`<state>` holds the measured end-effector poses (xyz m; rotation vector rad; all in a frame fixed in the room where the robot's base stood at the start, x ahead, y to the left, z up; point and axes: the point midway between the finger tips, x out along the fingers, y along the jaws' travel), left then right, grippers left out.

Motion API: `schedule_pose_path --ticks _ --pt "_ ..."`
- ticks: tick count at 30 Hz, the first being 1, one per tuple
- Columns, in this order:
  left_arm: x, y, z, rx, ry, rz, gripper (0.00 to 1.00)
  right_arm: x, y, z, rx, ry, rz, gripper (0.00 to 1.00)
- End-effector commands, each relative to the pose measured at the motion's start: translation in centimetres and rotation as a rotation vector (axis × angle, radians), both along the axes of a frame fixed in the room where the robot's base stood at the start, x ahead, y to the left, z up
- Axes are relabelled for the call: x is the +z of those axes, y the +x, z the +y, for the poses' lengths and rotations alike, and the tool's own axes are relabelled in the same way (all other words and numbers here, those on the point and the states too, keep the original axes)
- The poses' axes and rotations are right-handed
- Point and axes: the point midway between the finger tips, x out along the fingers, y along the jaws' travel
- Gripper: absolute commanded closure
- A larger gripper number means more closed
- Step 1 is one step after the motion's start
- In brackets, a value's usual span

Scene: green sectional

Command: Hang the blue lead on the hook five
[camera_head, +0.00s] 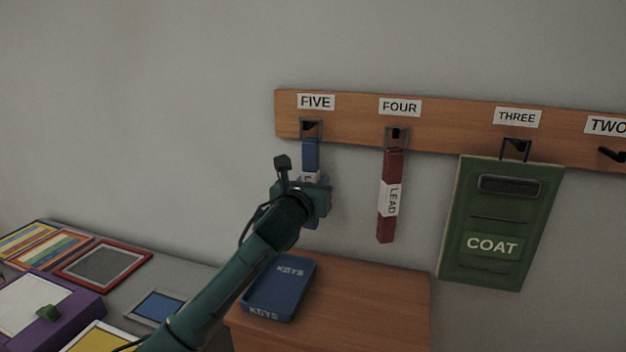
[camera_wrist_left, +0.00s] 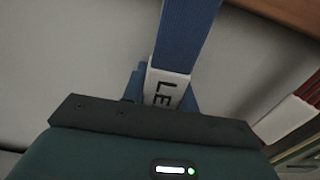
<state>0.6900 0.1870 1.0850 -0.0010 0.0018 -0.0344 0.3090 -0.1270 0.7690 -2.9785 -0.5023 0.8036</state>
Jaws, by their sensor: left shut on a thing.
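The blue lead (camera_head: 311,153) hangs upright below the FIVE label (camera_head: 316,102), its top loop at hook five (camera_head: 311,127). In the head view the loop appears to be around or right in front of the hook; I cannot tell which. My left gripper (camera_head: 312,187) is shut on the lead around its white label, hiding part of it. The left wrist view shows the blue strap (camera_wrist_left: 184,35) and the white label (camera_wrist_left: 165,88) reading "LE" just beyond my gripper. My right gripper is not in view.
A red lead (camera_head: 387,228) hangs on hook four, close to the right. A green coat board (camera_head: 494,268) hangs on hook three; hook two (camera_head: 612,154) looks bare. A blue KEYS tray (camera_head: 279,286) lies on the wooden cabinet (camera_head: 375,290) below. Frames and a purple box crowd the left table.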

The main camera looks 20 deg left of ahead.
Motion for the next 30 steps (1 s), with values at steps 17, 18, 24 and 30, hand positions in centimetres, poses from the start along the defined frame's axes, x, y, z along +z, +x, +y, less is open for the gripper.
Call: schedule_pose_path --ticks 17,18,24,30 --pt "0.0 -0.02 -0.02 0.0 0.0 -0.001 0.65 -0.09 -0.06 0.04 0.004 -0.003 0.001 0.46" --pt "0.01 -0.02 -0.02 0.0 0.0 -0.001 0.61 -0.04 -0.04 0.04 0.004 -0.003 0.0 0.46" --pt "-0.01 -0.01 -0.03 0.0 0.0 0.0 0.46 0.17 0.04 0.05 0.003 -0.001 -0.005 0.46" --pt "-0.07 -0.03 -0.02 0.0 0.0 0.001 0.46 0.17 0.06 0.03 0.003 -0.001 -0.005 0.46"
